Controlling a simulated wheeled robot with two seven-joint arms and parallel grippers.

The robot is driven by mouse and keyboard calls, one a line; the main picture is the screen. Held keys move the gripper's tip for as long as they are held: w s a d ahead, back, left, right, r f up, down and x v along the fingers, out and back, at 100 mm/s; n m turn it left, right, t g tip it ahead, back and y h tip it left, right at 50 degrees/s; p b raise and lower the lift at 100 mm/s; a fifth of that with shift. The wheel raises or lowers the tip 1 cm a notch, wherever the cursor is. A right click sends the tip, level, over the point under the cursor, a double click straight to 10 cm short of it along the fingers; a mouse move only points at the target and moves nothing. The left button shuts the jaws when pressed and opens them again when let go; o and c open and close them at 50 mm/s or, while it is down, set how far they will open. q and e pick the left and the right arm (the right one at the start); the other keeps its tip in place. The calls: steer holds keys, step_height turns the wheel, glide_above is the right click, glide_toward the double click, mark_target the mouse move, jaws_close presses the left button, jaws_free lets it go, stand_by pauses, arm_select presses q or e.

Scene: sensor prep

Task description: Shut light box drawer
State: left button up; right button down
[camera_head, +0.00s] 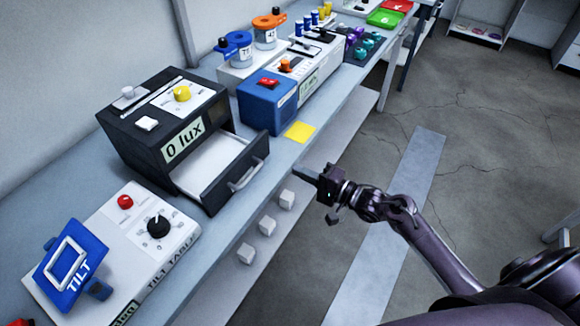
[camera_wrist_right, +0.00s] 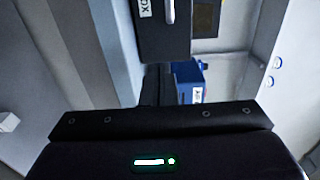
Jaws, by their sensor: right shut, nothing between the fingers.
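The light box (camera_head: 150,130) is a dark box on the bench with a "0 lux" display on its front. Its drawer (camera_head: 232,182) is pulled out toward the bench's front edge, with a pale interior and a silver handle (camera_head: 246,174). My right gripper (camera_head: 308,175) is shut and empty. It is to the right of the drawer front, apart from the handle. The dark drawer front (camera_wrist_right: 158,35) and part of its handle (camera_wrist_right: 169,10) show at the top of the right wrist view. My left gripper is in neither view.
A tilt table unit (camera_head: 125,240) with a blue plate stands in front of the light box at left. A blue device (camera_head: 268,103) and a yellow note (camera_head: 299,131) lie beyond the drawer. Several white cubes (camera_head: 266,225) sit below the bench top. Floor to the right is open.

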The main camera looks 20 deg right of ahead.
steer(key=d+r+g+h+b, duration=0.2)
steer(key=d+r+g+b, duration=0.1)
steer(key=d+r, duration=0.15)
steer(key=x, duration=0.6)
steer(key=p+x, duration=0.1)
steer(key=x, duration=0.6)
steer(key=shift+w+r, duration=0.2)
steer(key=shift+r, duration=0.05)
steer(key=w+a+b, duration=0.1)
steer(key=w+a, duration=0.1)
steer(key=w, duration=0.1)
steer(key=w+a+b, duration=0.1)
steer(key=w+a, duration=0.1)
steer(key=w, duration=0.1)
steer(key=w+a+b, duration=0.1)
steer(key=w+a, duration=0.2)
steer(key=shift+f, duration=0.15)
steer(key=shift+r, duration=0.3)
steer(key=shift+r, duration=0.1)
